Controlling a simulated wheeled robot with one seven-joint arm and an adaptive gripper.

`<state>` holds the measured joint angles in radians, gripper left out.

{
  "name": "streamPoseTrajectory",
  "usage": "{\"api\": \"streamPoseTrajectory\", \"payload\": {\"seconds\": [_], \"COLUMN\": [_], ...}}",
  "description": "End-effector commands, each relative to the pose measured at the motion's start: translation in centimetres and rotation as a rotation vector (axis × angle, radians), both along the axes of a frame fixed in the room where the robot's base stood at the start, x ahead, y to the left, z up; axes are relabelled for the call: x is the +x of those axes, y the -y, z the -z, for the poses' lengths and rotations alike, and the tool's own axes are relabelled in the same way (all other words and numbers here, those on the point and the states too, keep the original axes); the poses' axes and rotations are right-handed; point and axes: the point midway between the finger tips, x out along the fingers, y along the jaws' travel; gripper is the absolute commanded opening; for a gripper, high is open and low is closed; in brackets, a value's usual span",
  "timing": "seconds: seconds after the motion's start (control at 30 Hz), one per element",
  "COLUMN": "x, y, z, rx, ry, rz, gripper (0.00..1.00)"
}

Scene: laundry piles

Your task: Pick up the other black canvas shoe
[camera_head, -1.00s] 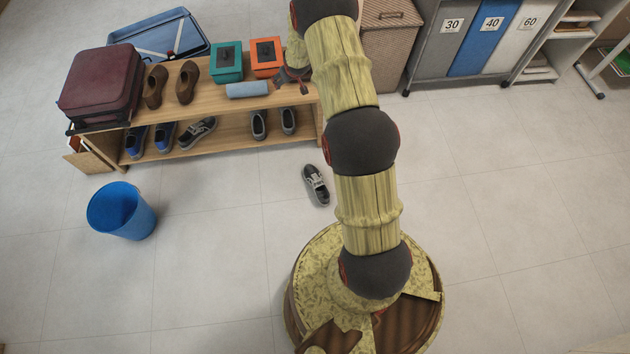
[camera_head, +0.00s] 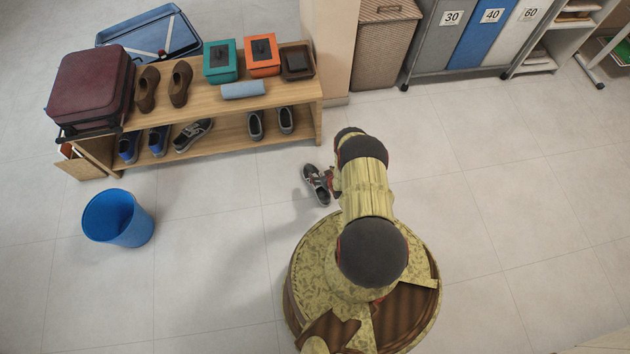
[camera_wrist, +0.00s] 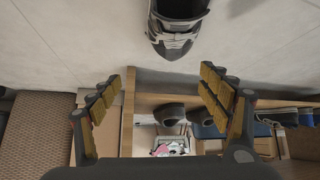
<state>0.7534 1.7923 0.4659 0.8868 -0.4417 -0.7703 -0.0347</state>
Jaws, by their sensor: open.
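A black canvas shoe with pale laces (camera_head: 316,184) lies on the floor in front of the shelf, partly hidden by my arm in the head view. It also shows at the top of the wrist view (camera_wrist: 178,22), cut off by the edge. A similar dark shoe with a light sole (camera_head: 193,134) rests on the lower shelf. My gripper (camera_wrist: 162,84) is open and empty, its fingers spread wide. The floor shoe appears beyond the fingertips and is not between them. In the head view my gripper is mostly hidden by my arm.
The wooden shelf (camera_head: 215,103) bears brown shoes, boxes and a maroon suitcase (camera_head: 88,85) on top, with more shoes below. A blue bin (camera_head: 117,219) stands at left. A wicker hamper (camera_head: 385,50) stands behind. The floor right of my base is clear.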

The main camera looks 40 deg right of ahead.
Motion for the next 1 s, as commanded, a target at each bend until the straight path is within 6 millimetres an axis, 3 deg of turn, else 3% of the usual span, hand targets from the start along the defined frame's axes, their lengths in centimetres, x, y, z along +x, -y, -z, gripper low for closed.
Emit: {"api": "streamPoseTrajectory", "payload": {"seconds": [0.1, 0.27, 0.67, 1.0], "x": [-2.6, -3.7, -1.5, 1.5], "y": [-1.7, -2.5, -2.3, -1.9], "z": [2.5, 3.8, 6.3, 9.3], "rx": [0.01, 0.014, 0.016, 0.016], "ry": [0.015, 0.025, 0.026, 0.025], "rz": [0.009, 0.013, 0.011, 0.013], "gripper": [0.78, 0.78, 0.78, 0.78]}}
